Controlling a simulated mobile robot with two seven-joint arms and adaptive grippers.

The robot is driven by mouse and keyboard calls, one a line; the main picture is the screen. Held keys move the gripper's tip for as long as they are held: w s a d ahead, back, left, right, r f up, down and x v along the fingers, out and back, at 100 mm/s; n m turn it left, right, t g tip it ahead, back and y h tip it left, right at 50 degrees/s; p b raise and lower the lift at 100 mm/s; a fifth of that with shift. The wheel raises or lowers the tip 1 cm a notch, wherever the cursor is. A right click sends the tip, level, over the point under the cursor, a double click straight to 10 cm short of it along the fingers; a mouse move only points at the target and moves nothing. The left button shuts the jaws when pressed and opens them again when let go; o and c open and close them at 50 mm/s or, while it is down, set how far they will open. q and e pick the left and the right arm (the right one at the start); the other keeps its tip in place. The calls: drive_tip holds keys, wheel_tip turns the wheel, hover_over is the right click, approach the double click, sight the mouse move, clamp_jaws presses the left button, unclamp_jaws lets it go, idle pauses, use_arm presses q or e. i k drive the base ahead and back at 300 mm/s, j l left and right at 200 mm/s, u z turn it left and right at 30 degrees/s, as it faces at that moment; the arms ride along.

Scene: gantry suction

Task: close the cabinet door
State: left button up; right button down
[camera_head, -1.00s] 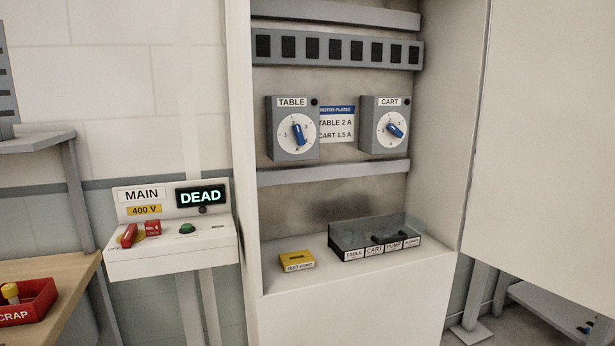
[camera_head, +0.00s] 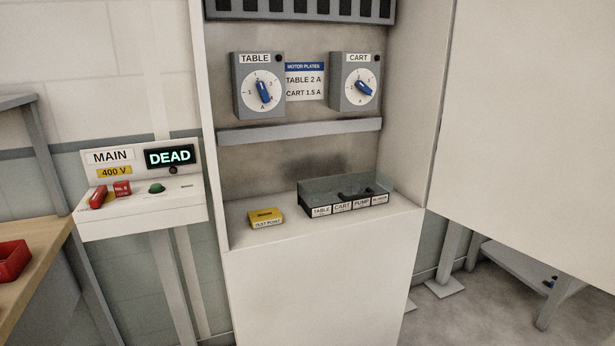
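The cabinet (camera_head: 315,285) stands open in the middle of the head view. Its door (camera_head: 535,120) is a large pale panel swung out to the right, and its right part runs out of the picture. Inside the cabinet are the TABLE dial box (camera_head: 240,107) and the CART dial box (camera_head: 370,105), each with a blue knob. A yellow test point block (camera_head: 265,218) and a clear-walled labelled tray (camera_head: 318,198) sit on the cabinet's lower shelf. Neither of my grippers is in view.
Left of the cabinet, a MAIN panel (camera_head: 130,222) reads DEAD and carries red and green controls. A wooden bench (camera_head: 38,275) with a red bin (camera_head: 12,262) is at the left edge. A low grey rack (camera_head: 520,268) stands below the door at right. Floor shows between cabinet and rack.

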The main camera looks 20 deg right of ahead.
sight(525, 160)
drive_tip(key=k+l+u, duration=0.1)
drive_tip(key=l, duration=0.35)
drive_tip(key=k+l+u, duration=0.1)
drive_tip(key=k+l, duration=0.15)
drive_tip(key=l, duration=0.25)
drive_tip(key=k+l+u, duration=0.1)
drive_tip(key=l, duration=0.35)
drive_tip(key=k+l+u, duration=0.1)
drive_tip(key=k+l, duration=0.2)
drive_tip(key=k+l+u, duration=0.1)
drive_tip(key=l, duration=0.4)
drive_tip(key=k+l+u, duration=0.1)
drive_tip(key=k+l, duration=0.35)
drive_tip(key=l, duration=0.2)
drive_tip(key=k+l+u, duration=0.15)
drive_tip(key=l, duration=0.2)
drive_tip(key=k+l, duration=0.1)
drive_tip(key=l, duration=0.2)
drive_tip(key=k+l+u, duration=0.15)
drive_tip(key=l, duration=0.35)
drive_tip(key=l+u, duration=0.1)
drive_tip(key=l, duration=0.9)
drive_tip(key=k+l+u, duration=0.1)
drive_tip(key=l, duration=0.45)
drive_tip(key=k+l+u, duration=0.1)
drive_tip(key=l, duration=0.4)
